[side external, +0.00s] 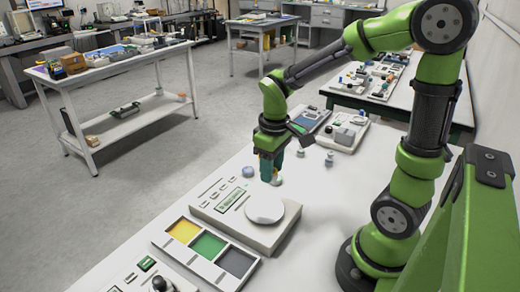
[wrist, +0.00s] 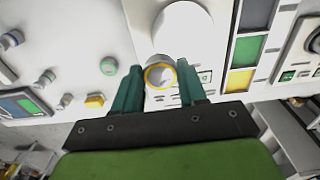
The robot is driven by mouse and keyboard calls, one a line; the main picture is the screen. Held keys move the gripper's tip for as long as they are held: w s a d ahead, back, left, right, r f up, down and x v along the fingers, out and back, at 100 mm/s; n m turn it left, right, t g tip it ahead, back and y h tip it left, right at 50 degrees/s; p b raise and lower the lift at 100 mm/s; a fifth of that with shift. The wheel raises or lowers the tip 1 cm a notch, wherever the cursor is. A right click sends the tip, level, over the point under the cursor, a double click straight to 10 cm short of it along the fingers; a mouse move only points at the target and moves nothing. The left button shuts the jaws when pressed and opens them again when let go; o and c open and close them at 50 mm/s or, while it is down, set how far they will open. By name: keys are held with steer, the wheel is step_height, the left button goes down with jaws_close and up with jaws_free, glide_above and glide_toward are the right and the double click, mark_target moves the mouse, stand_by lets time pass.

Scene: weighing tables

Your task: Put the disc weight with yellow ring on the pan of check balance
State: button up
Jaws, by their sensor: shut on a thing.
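My gripper (side external: 271,172) points down just behind the check balance (side external: 228,220) in the side view. In the wrist view its two teal fingers (wrist: 160,88) are shut on the disc weight with yellow ring (wrist: 160,74), which sits between them. In the side view the weight (side external: 275,180) shows only in part at the fingertips; whether it is clear of the surface below is hard to tell. The balance's round white pan (side external: 265,208) is empty. The pan (wrist: 184,28) lies just beyond the weight in the wrist view.
A tray with yellow, green and dark squares (side external: 207,246) lies in front of the balance. Other devices (side external: 346,133) are farther back.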

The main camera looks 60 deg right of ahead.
mark_target(266, 209)
steer(key=a+f, duration=0.1)
steer(key=f, duration=0.1)
steer(key=a+f+n, duration=0.1)
steer(key=f, duration=0.1)
steer(key=a+f+n, duration=0.1)
steer(key=f, duration=0.2)
steer(key=shift+s+a+f, duration=0.1)
steer(key=shift+s+a, duration=0.15)
steer(key=shift+a, duration=0.1)
steer(key=shift+f, duration=0.15)
steer(key=o, duration=1.2)
